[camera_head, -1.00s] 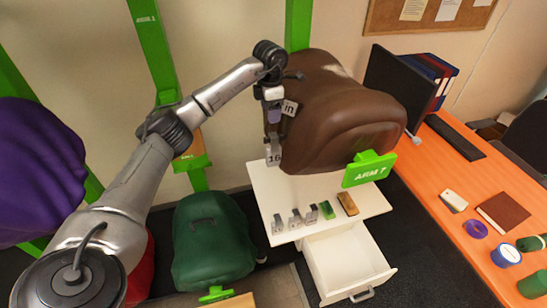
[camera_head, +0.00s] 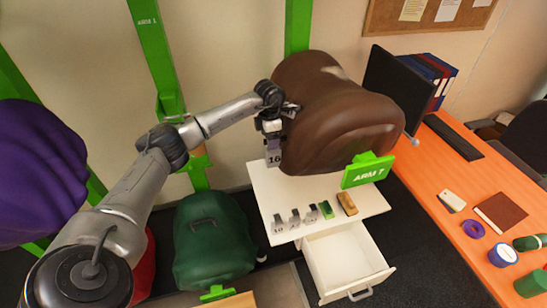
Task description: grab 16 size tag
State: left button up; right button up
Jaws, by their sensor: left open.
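The 16 size tag (camera_head: 274,158) is a small grey plate with a dark "16", upright at the left side of the brown saddle (camera_head: 340,115), above the white cabinet top. My left gripper (camera_head: 272,137) is directly above the tag, pointing down, with its jaws open. The fingertips are small and dark here, so I cannot tell whether they touch the tag. My right gripper is out of view.
Several grey tags (camera_head: 295,217), a green block (camera_head: 326,209) and a brown block (camera_head: 347,203) stand on the white cabinet (camera_head: 275,188). Its drawer (camera_head: 345,258) is open.

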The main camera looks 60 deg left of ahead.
pick_arm(q)
jog(key=shift+f, duration=0.15)
jog(key=shift+c, duration=0.4)
jog(key=c, duration=1.2)
